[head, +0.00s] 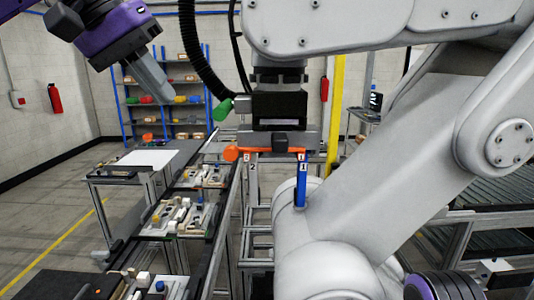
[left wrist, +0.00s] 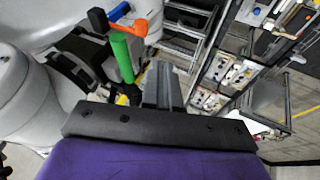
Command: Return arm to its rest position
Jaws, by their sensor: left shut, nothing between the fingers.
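My left gripper (head: 157,85) hangs in the upper left of the head view, purple and black with grey fingers pointing down and right. Its fingers are together and hold nothing. They also show in the left wrist view (left wrist: 163,88), beyond the purple and black gripper body. The gripper is in the air, apart from the tables and the fixture. My right gripper does not show in either view.
A large light-grey jointed machine (head: 375,150) fills the right. Its black fixture (head: 278,108) carries green (head: 222,109), orange (head: 265,153) and blue (head: 301,187) pieces. Pallets with parts (head: 180,215) stand below left. A blue shelf (head: 165,95) stands behind; floor at left is clear.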

